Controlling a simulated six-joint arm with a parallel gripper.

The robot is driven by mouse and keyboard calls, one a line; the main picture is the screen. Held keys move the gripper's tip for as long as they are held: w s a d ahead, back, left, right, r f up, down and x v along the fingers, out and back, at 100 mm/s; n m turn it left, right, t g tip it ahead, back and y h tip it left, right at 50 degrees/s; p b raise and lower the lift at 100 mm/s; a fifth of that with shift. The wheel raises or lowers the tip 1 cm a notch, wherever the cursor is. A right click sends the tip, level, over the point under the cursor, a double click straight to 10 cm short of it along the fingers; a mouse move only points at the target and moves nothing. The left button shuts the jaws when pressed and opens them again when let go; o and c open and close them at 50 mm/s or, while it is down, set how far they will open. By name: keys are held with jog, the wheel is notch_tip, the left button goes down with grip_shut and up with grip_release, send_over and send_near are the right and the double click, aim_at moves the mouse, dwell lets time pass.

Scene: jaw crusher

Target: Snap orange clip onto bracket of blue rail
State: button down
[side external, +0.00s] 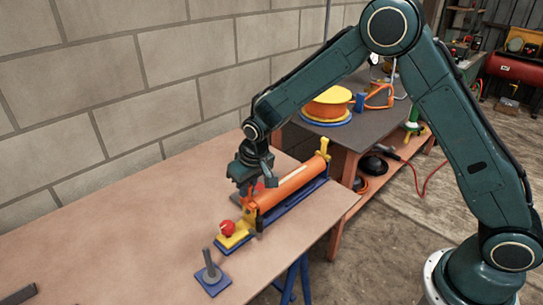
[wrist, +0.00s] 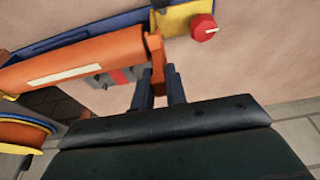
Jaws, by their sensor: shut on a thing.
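The orange clip (wrist: 157,62) is between my gripper's fingers in the wrist view, at the end of the orange roller (wrist: 85,57). My gripper (side external: 249,187) is shut on it above the roller's near end in the side view. The blue rail (side external: 292,207) lies under the roller (side external: 290,185). A yellow bracket with a red knob (side external: 228,228) stands at the rail's near end; the yellow bracket (wrist: 180,16) also shows in the wrist view. The fingers partly hide the clip, and I cannot tell whether it is seated on the bracket.
A blue base with a grey peg (side external: 211,275) stands on the tabletop at the front. A grey block with a red part (wrist: 115,77) lies beside the roller. A yellow-orange spool (side external: 328,103) sits on the table behind. The left tabletop is mostly clear.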

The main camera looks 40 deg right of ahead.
jog(key=shift+f, duration=0.35)
jog(key=c, duration=1.3)
grip_release()
jog(key=shift+c, duration=0.2)
jog(key=shift+r, duration=0.1)
jog(key=v, duration=1.3)
jog(key=shift+r, duration=0.3)
jog(key=shift+s, duration=0.2)
